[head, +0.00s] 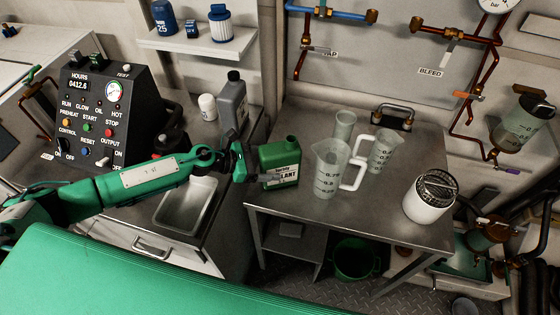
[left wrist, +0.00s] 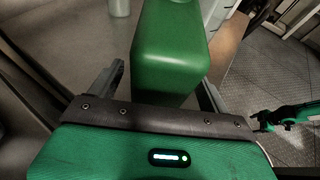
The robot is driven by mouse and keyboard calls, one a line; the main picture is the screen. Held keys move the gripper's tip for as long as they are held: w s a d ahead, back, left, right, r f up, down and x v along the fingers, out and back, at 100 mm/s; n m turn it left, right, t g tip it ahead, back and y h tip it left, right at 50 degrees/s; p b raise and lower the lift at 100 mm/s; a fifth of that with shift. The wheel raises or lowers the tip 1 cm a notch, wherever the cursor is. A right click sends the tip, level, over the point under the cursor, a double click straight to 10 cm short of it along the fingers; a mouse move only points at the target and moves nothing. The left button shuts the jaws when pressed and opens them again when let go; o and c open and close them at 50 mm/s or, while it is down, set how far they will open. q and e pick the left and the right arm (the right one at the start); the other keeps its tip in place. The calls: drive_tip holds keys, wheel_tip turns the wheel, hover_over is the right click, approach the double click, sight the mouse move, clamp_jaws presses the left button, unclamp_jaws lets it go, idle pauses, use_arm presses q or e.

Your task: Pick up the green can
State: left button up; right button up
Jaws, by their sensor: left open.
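The green can (head: 279,167), a jug-shaped container with a cap and a white label, stands upright at the left edge of the metal table. My left gripper (head: 247,163) is beside its left side in the head view. In the left wrist view the can (left wrist: 172,45) lies between the two spread fingers of my left gripper (left wrist: 163,88). The left gripper is open, and a gap shows on the left finger's side. The right finger is close to the can; I cannot tell whether it touches.
Clear measuring jugs (head: 328,170) stand close to the can's right. A white canister (head: 430,196) is farther right on the table (head: 385,215). A grey bottle (head: 232,103) stands behind on the left counter, near a sink (head: 186,205). The table's front middle is bare.

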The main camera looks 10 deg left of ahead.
use_arm(q)
drive_tip(key=shift+x, duration=0.8)
drive_tip(key=c, duration=1.7)
drive_tip(key=shift+w+r, duration=0.1)
clamp_jaws()
